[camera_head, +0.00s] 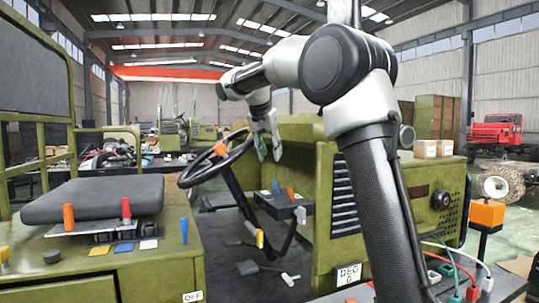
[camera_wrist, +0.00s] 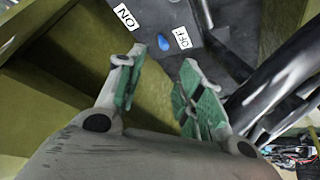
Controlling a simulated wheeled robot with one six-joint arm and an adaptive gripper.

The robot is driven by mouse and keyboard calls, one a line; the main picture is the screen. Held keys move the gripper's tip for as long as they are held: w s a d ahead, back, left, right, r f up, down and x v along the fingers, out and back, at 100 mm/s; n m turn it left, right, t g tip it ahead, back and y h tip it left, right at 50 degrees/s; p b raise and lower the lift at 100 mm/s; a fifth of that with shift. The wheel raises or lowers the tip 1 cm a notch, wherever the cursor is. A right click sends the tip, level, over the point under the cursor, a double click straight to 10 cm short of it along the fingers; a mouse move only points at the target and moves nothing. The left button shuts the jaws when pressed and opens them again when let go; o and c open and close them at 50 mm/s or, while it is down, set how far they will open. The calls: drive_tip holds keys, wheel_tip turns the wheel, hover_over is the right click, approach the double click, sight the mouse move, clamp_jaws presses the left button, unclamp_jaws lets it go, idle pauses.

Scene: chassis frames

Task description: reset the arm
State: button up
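My arm rises at the right of the head view, bends left at the elbow, and its end hangs downward. My gripper (camera_head: 268,143) is just right of the steering wheel (camera_head: 196,172), above the dark control box (camera_head: 283,203). In the wrist view my gripper (camera_wrist: 162,62) shows two grey fingers with green pads. They stand apart with nothing between them. Beyond the fingertips is a dark panel with a blue knob (camera_wrist: 182,38), an ON label (camera_wrist: 125,15) and an OFF label (camera_wrist: 181,38). Whether the fingers touch anything cannot be told.
The green chassis has a black seat (camera_head: 95,198) and several coloured levers at left. A dark bar, perhaps the steering wheel, crosses the right of the wrist view (camera_wrist: 285,72). An orange box (camera_head: 487,213) and cables are at right. A red truck (camera_head: 497,130) stands behind.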

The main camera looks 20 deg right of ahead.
drive_tip(key=s+d+f+n+y, duration=0.1)
drive_tip(key=s+f+n, duration=0.2)
drive_tip(key=s, duration=0.8)
drive_tip(key=s+d+f+n+y, duration=0.1)
drive_tip(key=s+d+f+n, duration=0.1)
drive_tip(key=s, duration=0.9)
drive_tip(key=s+a+f+n+y, duration=0.1)
drive_tip(key=s+f+n, duration=0.3)
drive_tip(key=s+f, duration=0.8)
drive_tip(key=s+y, duration=0.1)
drive_tip(key=s, duration=0.3)
drive_tip(key=shift+s+f+t, duration=0.15)
drive_tip(key=shift+f+t, duration=0.25)
drive_tip(key=shift+a, duration=0.1)
